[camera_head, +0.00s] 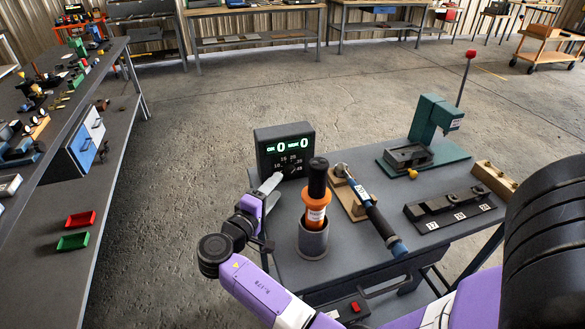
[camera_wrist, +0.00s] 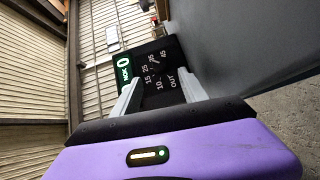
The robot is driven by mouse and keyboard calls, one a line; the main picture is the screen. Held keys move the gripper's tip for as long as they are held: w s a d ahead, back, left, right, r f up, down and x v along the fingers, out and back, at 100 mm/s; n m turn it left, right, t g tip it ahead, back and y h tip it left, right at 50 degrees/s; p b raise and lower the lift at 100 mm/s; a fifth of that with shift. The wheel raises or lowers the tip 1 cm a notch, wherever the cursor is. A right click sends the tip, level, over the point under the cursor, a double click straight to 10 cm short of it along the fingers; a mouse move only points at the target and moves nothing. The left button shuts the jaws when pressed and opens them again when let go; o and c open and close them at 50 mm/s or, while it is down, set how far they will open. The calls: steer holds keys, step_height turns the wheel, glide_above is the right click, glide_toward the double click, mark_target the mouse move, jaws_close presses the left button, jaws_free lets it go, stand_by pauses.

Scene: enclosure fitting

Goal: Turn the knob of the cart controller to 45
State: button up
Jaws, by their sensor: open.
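My gripper (camera_head: 268,184) is in front of the controller's lower left. In the wrist view its two pale fingers (camera_wrist: 160,88) are apart, pointing toward the dial face, with nothing seen between them.
An orange and black tool (camera_head: 316,205) stands in a grey cup close right of my gripper. A blue-handled tool (camera_head: 372,212) lies on a wooden block beside it. A green press (camera_head: 428,130) and a numbered black fixture (camera_head: 455,208) are farther right. A workbench (camera_head: 95,200) runs along the left.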

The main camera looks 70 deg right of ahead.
mark_target(289, 173)
steer(key=d, duration=0.5)
steer(key=d+p, duration=0.1)
steer(key=d, duration=0.1)
steer(key=shift+s+d+f, duration=0.2)
steer(key=shift+s+f, duration=0.1)
jaws_close()
